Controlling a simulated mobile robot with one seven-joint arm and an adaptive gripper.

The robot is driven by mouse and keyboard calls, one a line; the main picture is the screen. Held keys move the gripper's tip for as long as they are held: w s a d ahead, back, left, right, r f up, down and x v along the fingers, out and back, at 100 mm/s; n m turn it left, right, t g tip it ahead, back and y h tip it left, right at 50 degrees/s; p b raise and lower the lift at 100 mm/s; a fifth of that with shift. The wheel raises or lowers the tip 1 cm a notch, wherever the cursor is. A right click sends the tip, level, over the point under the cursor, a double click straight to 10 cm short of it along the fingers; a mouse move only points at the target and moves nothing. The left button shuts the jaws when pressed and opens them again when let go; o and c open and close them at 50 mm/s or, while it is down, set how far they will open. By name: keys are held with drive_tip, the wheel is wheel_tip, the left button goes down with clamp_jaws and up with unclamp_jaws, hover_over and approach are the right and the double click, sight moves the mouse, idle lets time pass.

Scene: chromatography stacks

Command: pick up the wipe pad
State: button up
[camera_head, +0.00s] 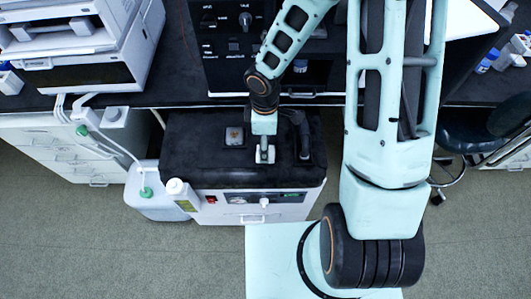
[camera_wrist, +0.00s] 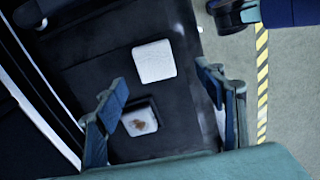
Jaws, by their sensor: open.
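A plain white, square wipe pad (camera_wrist: 155,61) lies flat on a dark surface in the wrist view, above the gap between my fingers in the picture. A second pale square with a brown stain (camera_wrist: 141,119) lies lower, close to my left finger. In the head view the stained square (camera_head: 235,137) is on the black top of a low cabinet, left of my gripper (camera_head: 264,146). A white patch (camera_head: 265,155) shows at my gripper's tip there, partly hidden. My gripper also shows in the wrist view (camera_wrist: 163,86), its fingers spread wide with nothing between them.
The low cabinet's black top (camera_head: 195,160) has clear room on its left. A dark upright object (camera_head: 302,135) stands right of my gripper. A white bottle (camera_head: 181,192) stands at the cabinet's front left corner. Black equipment (camera_head: 228,45) rises behind.

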drive_tip(key=shift+w+a+f+b, duration=0.1)
drive_tip(key=shift+w+f+b, duration=0.05)
drive_tip(key=shift+f, duration=0.9)
drive_tip(key=shift+w+a+f+b, duration=0.1)
drive_tip(key=shift+f+b, duration=0.1)
drive_tip(key=shift+f, duration=0.85)
drive_tip(key=shift+w+f+b, duration=0.15)
drive_tip(key=shift+f, duration=0.9)
drive_tip(key=c, duration=0.9)
